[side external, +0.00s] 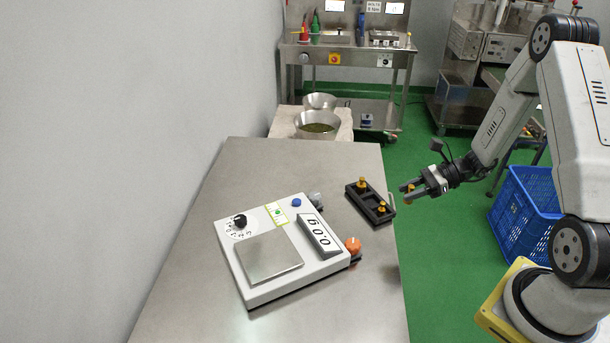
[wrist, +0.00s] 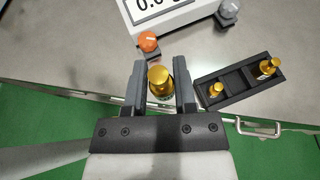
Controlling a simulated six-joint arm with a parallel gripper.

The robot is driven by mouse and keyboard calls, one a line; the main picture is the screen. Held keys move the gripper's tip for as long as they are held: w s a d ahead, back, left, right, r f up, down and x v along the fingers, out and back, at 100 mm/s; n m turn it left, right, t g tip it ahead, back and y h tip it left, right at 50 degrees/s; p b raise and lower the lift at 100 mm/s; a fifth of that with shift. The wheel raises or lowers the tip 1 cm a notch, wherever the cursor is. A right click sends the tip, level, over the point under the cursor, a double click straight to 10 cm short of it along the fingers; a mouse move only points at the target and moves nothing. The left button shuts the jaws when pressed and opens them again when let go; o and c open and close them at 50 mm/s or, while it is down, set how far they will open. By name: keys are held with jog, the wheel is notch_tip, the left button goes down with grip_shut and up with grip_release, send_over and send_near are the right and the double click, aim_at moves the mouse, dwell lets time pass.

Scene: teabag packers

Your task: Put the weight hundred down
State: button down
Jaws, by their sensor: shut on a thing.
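My gripper (side external: 411,189) is shut on a brass weight (wrist: 160,82), which sits upright between the two fingers in the wrist view. The side view shows it held in the air at the right edge of the table, beside the black weight holder. This black holder (side external: 368,203) lies on the table and also shows in the wrist view (wrist: 238,97), to the right of my gripper. Two brass weights stand in it, a larger one (wrist: 268,67) at the far end and a smaller one (wrist: 215,89) at the near end. The middle compartment between them looks empty.
A white scale (side external: 259,295) with a bare steel plate (side external: 268,258) reads 0.0 g. Orange (side external: 353,245) and grey knobs stick out on its holder side. The steel table (side external: 180,300) is clear around it. A blue crate (side external: 525,215) stands on the floor.

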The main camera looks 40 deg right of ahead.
jog(key=shift+a, duration=0.1)
dwell(0.5)
jog(key=a+r, duration=0.3)
jog(key=a, duration=1.1)
jog(key=a+r, duration=0.3)
jog(key=a, duration=1.1)
send_over(269, 254)
jog(key=s, duration=0.1)
jog(key=f, duration=0.8)
jog(key=shift+s+d, duration=0.1)
jog(key=shift+d, duration=0.15)
jog(key=shift+w+a+f, duration=0.2)
jog(key=shift+w+f, duration=0.35)
jog(key=shift+f, duration=0.1)
